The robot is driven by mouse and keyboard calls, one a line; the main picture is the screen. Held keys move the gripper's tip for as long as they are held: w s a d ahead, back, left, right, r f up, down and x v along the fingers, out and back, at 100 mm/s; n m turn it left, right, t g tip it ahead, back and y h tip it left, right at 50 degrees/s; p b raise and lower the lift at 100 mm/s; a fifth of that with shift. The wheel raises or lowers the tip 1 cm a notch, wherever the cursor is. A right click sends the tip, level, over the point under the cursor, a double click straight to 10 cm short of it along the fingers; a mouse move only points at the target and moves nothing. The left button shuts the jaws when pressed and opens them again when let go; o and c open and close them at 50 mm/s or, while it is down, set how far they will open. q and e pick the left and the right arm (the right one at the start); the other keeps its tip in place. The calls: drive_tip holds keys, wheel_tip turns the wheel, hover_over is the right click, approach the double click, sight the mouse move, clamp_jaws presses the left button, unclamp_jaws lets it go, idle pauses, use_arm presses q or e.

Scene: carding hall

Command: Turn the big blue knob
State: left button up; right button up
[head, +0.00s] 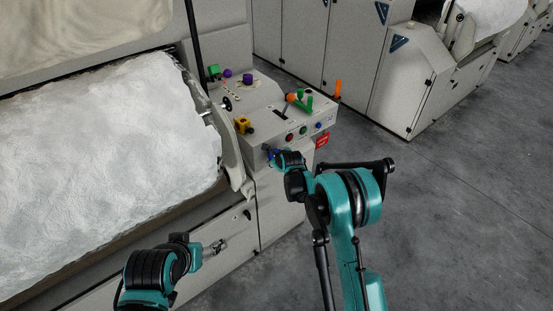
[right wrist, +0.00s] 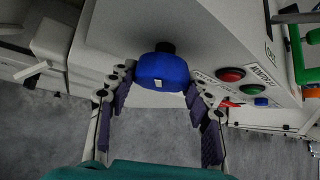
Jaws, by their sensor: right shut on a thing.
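The big blue knob (right wrist: 162,73) sits on a dark shaft on the pale machine panel, with a small white mark on its face. In the right wrist view my right gripper (right wrist: 158,88) has one finger on each side of the knob and is shut on it. In the head view my right gripper (head: 279,157) is at the front face of the control box, covering most of the knob (head: 270,153). My left gripper (head: 219,246) hangs low in front of the machine, away from the knob; its finger gap is too small to judge.
A red button (right wrist: 231,75), a green button (right wrist: 250,90) and a small blue button are close to the right finger. Grey floor is clear at right.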

drive_tip(key=shift+n+t+h+b, duration=0.4)
drive_tip(key=shift+t+h, duration=0.1)
drive_tip(key=shift+h, duration=0.1)
drive_tip(key=o, duration=1.2)
drive_tip(key=shift+c, duration=0.2)
drive_tip(key=shift+s, duration=0.1)
drive_tip(key=a+v, duration=0.1)
drive_tip(key=v, duration=1)
drive_tip(key=shift+s+d+r, duration=0.2)
drive_tip(key=shift+s+d, duration=0.15)
drive_tip(key=shift+d, duration=0.2)
